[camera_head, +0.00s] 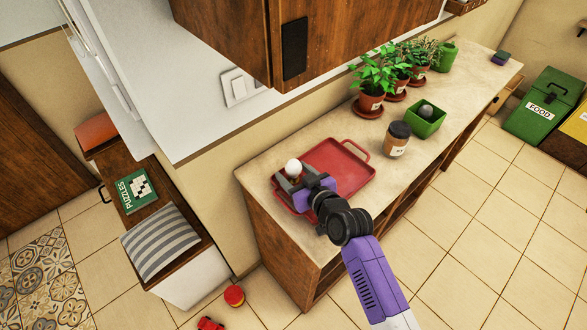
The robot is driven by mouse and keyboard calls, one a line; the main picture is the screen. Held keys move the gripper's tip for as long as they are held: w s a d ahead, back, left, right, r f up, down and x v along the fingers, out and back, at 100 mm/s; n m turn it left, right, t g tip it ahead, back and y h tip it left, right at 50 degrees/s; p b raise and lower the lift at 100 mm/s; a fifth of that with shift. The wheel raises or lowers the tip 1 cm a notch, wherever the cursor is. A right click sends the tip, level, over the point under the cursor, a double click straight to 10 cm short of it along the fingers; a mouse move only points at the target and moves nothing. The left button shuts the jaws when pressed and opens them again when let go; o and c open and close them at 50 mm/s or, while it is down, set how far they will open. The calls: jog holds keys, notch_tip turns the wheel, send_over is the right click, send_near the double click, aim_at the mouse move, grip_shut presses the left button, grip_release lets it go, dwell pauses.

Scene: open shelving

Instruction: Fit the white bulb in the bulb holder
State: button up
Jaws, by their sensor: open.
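The white bulb (293,166) shows a round white top with a brownish part below it, over the left part of the red tray (338,152). My gripper (292,182) is open at the bulb, with its grey fingers to either side of the lower part in this view. I cannot tell whether the fingers touch it. The fingers hide part of what is under the bulb, so I cannot tell what it rests on. I cannot make out a bulb holder for certain.
Potted plants (372,99) line the wall side. A wooden cabinet (221,40) hangs above. Bare counter (470,82) lies farther right.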

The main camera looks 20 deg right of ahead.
jog(key=shift+w, duration=0.1)
grip_shut()
dwell(0.3)
